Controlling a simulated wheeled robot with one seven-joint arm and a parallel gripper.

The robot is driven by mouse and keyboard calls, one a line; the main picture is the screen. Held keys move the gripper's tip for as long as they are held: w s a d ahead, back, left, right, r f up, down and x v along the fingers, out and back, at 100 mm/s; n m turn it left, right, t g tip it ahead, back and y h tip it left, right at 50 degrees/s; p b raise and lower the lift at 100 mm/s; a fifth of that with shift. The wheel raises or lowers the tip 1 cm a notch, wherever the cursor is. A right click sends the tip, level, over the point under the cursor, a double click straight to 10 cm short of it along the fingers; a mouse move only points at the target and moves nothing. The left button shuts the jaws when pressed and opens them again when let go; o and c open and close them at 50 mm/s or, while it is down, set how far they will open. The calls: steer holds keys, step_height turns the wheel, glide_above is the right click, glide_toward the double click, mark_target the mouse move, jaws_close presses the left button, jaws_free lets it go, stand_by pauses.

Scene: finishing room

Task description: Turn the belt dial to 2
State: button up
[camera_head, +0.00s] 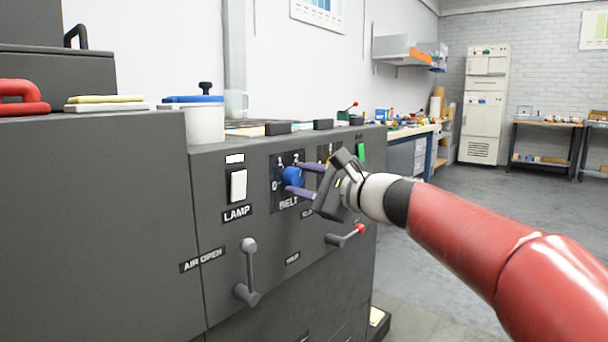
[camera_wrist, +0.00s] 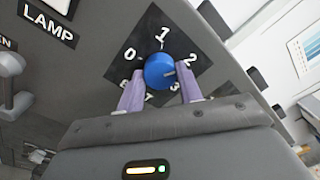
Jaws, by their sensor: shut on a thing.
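The belt dial is a round blue knob (camera_head: 292,177) on a dark plate above the BELT label on the grey machine front. In the wrist view the blue knob (camera_wrist: 158,70) is in the middle, with 0 at its left, 1 above and 2 at its upper right. A short dark mark on the knob points right, close to the 2 side; I cannot tell if it lines up exactly. My gripper (camera_head: 296,178) is shut on the knob, its two purple fingers on opposite sides. The fingers partly hide the lower numbers.
The white LAMP switch (camera_head: 239,185) is left of the dial. Below are a grey AIR OPEN lever (camera_head: 248,270) and a red-tipped lever (camera_head: 346,236) close under my gripper. A green switch (camera_head: 361,151) is to the right. A white pot (camera_head: 205,122) stands on the machine top.

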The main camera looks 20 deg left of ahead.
steer(key=shift+f+m, duration=0.1)
steer(key=shift+m, duration=0.5)
steer(key=shift+p, duration=0.3)
steer(key=o, duration=1)
steer(key=v, duration=0.8)
steer(key=shift+b, duration=0.35)
